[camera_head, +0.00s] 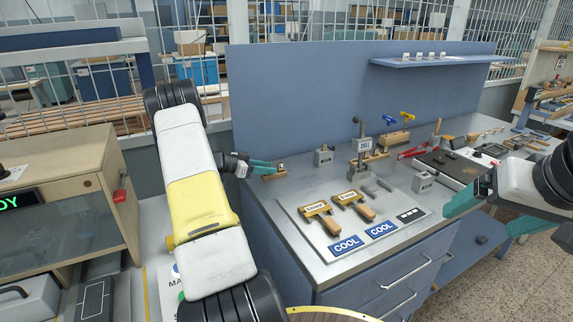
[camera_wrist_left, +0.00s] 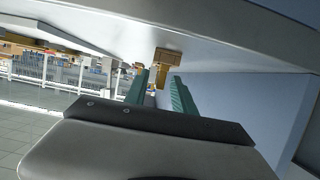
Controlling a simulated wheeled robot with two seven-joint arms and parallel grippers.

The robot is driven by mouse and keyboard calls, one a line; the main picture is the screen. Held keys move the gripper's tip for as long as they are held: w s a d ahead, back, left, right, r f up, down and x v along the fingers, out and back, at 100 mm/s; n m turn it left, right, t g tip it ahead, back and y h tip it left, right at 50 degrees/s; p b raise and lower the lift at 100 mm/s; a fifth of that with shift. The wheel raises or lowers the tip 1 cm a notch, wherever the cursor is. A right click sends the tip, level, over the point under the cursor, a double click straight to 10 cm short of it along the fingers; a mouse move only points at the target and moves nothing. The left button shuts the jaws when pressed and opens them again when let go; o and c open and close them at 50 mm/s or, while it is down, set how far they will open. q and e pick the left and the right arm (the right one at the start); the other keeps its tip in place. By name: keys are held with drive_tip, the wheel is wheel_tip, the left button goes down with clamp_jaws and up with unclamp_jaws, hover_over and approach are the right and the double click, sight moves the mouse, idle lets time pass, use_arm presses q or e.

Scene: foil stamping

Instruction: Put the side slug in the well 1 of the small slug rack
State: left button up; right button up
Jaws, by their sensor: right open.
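A small wooden rack (camera_head: 274,175) stands near the left end of the steel bench, with a small piece on top. I take it for the small slug rack. My left gripper (camera_head: 264,168) is right beside it, at its left. In the left wrist view a wooden block (camera_wrist_left: 167,55) shows just beyond my left gripper's spread fingers (camera_wrist_left: 160,78), with a narrower tan part between the fingertips. No contact is clear. I cannot tell which piece is the side slug. My right gripper (camera_head: 481,220) is open and empty over the bench's front right edge.
A pale board (camera_head: 300,229) holds two wooden-handled tools (camera_head: 322,217) and COOL labels. A blue panel (camera_head: 300,95) closes the back.

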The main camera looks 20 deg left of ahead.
use_arm(q)
drive_tip(key=shift+r, duration=0.25)
drive_tip(key=v, duration=1.1)
drive_tip(key=w+d+r+t+y, duration=0.1)
drive_tip(key=w+r+t+y, duration=0.15)
drive_tip(key=w+r, duration=0.6)
drive_tip(key=s+d+r+n+t+y, duration=0.1)
drive_tip(key=d+r+n+y, duration=0.2)
drive_tip(key=r, duration=0.6)
drive_tip(key=s+d+r+n+t+y, duration=0.15)
drive_tip(key=d+r+y, duration=0.25)
drive_tip(key=r, duration=0.4)
drive_tip(key=s+d+f+n+g+h, duration=0.1)
drive_tip(key=s+d+f+g, duration=0.1)
drive_tip(key=s+d, duration=0.6)
drive_tip(key=s+d+f+n+g+h, duration=0.1)
drive_tip(key=s+d+g, duration=0.3)
drive_tip(key=s+d, duration=0.5)
drive_tip(key=s+d+f+n+g+h, duration=0.1)
drive_tip(key=s+d+f+g, duration=0.2)
drive_tip(key=s+d, duration=0.6)
drive_tip(key=s+f, duration=0.1)
drive_tip(key=s, duration=0.6)
drive_tip(key=shift+s, duration=0.4)
